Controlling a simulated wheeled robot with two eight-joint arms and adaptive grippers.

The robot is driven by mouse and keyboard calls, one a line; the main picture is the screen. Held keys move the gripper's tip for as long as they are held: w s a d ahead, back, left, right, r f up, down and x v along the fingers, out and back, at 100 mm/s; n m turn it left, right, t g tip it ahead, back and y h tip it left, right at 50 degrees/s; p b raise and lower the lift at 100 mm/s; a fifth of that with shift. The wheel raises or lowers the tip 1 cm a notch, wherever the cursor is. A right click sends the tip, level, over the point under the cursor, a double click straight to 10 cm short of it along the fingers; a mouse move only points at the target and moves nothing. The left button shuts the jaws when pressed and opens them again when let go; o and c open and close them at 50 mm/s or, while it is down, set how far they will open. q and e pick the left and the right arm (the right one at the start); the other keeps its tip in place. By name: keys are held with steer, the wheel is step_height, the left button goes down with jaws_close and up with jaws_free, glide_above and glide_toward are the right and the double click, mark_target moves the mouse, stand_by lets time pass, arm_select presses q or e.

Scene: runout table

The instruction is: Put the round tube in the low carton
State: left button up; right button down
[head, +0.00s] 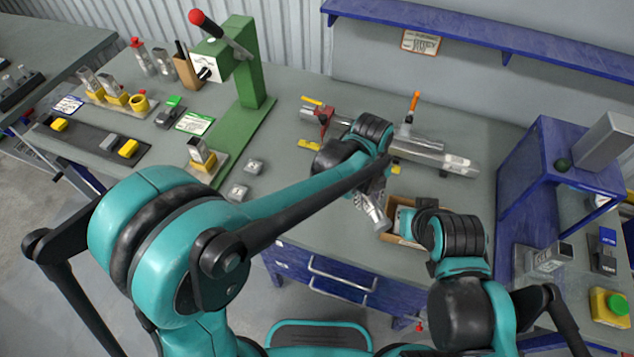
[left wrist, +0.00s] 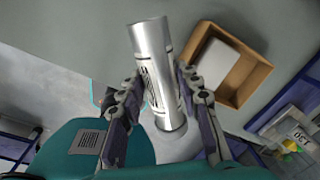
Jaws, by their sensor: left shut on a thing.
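The round tube (left wrist: 152,50) is a shiny silver cylinder with dark markings. In the left wrist view my left gripper (left wrist: 160,88) is shut around it, one finger on each side. In the head view the tube (head: 374,215) hangs tilted below my left gripper (head: 370,188), which my arm partly hides. The low carton (left wrist: 248,80) is a small open brown box with a pale block inside, to the right of the tube and apart from it in the wrist view. In the head view the carton (head: 398,240) is partly covered by my right arm. My right gripper's fingers are not clear there.
A long metal bar (head: 440,158) lies in a clamp behind the carton. A green lever press (head: 250,110) stands left on the table. A blue stand (head: 540,170) is at the right. Small metal pieces (head: 238,192) lie left of centre.

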arm_select(q)
steer(key=shift+s, duration=0.1)
steer(key=b, duration=0.3)
glide_above(325, 212)
steer(key=f, duration=0.7)
steer(key=shift+s+a, duration=0.15)
steer(key=shift+a, duration=0.05)
steer(key=shift+f+b, duration=0.5)
steer(key=shift+f, duration=1.3)
steer(key=shift+f, duration=0.1)
steer(key=shift+f, duration=0.15)
steer(key=o, duration=1.2)
